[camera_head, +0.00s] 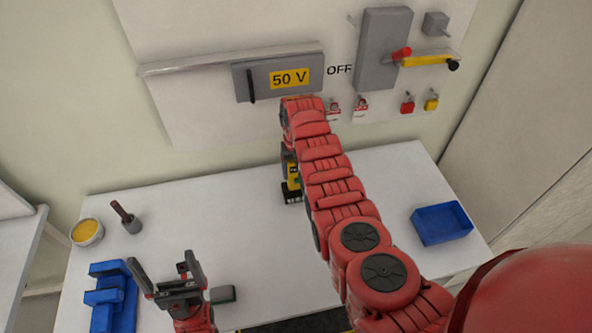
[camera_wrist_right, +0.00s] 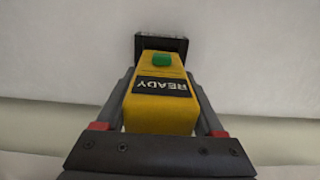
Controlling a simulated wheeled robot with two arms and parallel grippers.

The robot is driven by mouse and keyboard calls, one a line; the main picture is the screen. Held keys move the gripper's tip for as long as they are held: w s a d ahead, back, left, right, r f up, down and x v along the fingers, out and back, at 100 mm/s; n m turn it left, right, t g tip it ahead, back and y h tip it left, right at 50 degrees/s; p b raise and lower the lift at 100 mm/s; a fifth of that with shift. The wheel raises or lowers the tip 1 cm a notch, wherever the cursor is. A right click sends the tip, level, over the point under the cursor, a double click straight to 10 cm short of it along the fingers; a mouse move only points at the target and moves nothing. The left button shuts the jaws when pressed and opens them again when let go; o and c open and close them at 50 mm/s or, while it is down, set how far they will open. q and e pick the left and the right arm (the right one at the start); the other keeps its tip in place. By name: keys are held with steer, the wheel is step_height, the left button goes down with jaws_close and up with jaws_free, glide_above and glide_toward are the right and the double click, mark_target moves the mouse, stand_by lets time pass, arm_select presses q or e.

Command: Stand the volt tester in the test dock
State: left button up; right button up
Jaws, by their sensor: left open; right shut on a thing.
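The volt tester is a yellow body with a READY label and a green button (camera_wrist_right: 158,95). My right gripper (camera_wrist_right: 160,112) is shut on it, one finger along each side. In the head view only a small yellow part of the tester (camera_head: 293,174) shows beside my right arm. A black slotted block (camera_head: 291,194) is at its lower end, and it also shows in the wrist view (camera_wrist_right: 161,43). I cannot tell whether this block is the test dock or part of the tester. My left gripper (camera_head: 165,268) is open and empty over the table's left front.
On the white table (camera_head: 250,235) are a blue stepped holder (camera_head: 105,297), a bowl (camera_head: 87,233), a small cup with a stick (camera_head: 127,218) and a blue tray (camera_head: 441,224).

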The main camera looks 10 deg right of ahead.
steer(key=shift+f+b, duration=1.35)
steer(key=shift+f, duration=0.45)
steer(key=o, duration=1.5)
steer(key=shift+r, duration=0.1)
step_height(320, 180, up, 16)
steer(key=b, duration=0.3)
steer(key=shift+a, duration=0.1)
steer(key=shift+r, duration=0.6)
